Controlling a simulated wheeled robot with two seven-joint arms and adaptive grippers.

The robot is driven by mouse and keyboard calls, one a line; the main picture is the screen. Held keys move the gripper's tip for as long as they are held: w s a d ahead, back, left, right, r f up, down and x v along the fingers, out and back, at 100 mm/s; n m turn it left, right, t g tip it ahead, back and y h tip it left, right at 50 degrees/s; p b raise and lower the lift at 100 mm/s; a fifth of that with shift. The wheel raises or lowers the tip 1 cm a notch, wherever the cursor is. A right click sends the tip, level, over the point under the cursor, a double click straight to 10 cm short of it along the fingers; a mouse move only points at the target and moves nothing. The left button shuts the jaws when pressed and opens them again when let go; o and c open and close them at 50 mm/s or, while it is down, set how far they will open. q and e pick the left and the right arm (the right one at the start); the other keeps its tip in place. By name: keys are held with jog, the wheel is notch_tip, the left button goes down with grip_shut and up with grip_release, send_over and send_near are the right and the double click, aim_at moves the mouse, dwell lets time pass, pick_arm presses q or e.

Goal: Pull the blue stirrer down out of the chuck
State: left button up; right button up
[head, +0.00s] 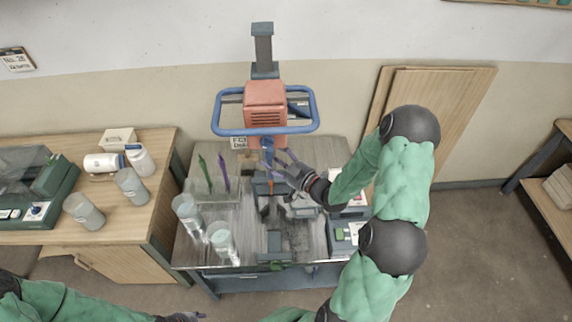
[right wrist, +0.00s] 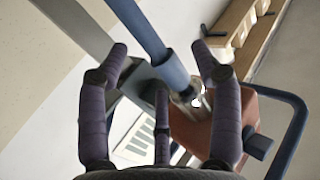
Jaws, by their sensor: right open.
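The blue stirrer (head: 268,153) hangs from the underside of the red mixer head (head: 265,94). In the right wrist view the blue stirrer (right wrist: 141,32) is a shaft running from the top edge to a thicker blue collar by the grey chuck (right wrist: 190,95). My right gripper (head: 285,164) is open just right of the stirrer, below the mixer head. In the right wrist view its fingers (right wrist: 161,62) stand on both sides of the shaft, with no clear contact. My left gripper (head: 184,316) shows only partly at the bottom edge; its jaws are unclear.
A blue guard bar (head: 222,130) rings the mixer head. On the metal bench, a rack holds a green stirrer (head: 205,173) and a purple stirrer (head: 224,173), with two pale buckets (head: 222,240) in front. A green-grey device (head: 345,238) stands at the right. A wooden table (head: 120,225) is left.

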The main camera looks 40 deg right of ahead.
jog(key=shift+x, duration=1.2)
jog(key=shift+c, duration=0.3)
grip_shut()
